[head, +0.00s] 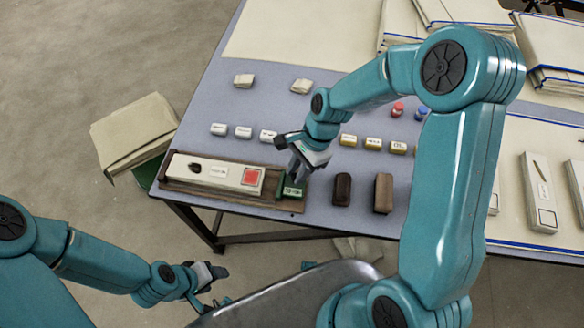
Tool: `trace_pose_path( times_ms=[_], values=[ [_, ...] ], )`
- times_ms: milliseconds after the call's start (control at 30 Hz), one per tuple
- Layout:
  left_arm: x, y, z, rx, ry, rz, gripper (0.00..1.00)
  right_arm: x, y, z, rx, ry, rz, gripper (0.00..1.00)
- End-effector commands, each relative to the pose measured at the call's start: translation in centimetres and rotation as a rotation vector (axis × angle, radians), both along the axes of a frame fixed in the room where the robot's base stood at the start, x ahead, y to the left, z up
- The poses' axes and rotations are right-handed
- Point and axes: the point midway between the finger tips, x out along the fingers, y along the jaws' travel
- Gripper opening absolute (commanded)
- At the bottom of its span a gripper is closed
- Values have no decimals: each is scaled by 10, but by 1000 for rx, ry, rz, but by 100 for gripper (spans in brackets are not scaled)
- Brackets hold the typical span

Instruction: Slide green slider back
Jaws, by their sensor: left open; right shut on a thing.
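The green slider (292,189) sits at the right end of a brown board (233,199) near the table's front-left edge. A long cream block (213,173) with a red square lies on the same board, to the slider's left. My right gripper (293,178) reaches down from above and is shut on the green slider; its fingers partly hide the slider's top. My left gripper (207,297) is open and empty, low at the front left, off the table and away from the board.
Two dark brown blocks (342,189) (383,193) stand just right of the board. Small white labelled pieces (243,132) and yellow labelled ones (372,144) lie behind. Red and blue bottles (397,109) stand further back. Folded cloths (458,12) lie at the back right.

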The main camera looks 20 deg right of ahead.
Motion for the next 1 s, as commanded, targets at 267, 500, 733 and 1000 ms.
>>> trace_pose_path(
  times_ms=[267, 500, 733, 1000],
  values=[
    [0, 0, 0, 0, 0, 0, 56, -1, -1, 0, -2, 3, 1, 50],
    [0, 0, 1, 0, 0, 0, 56, 0, -3, 6, -1, 1, 0, 50],
    [0, 0, 3, 0, 0, 0, 56, 5, -21, 51, -2, -5, -2, 50],
    [0, 0, 7, 0, 0, 0, 56, 9, -48, 115, -2, -3, -2, 50]
  ],
)
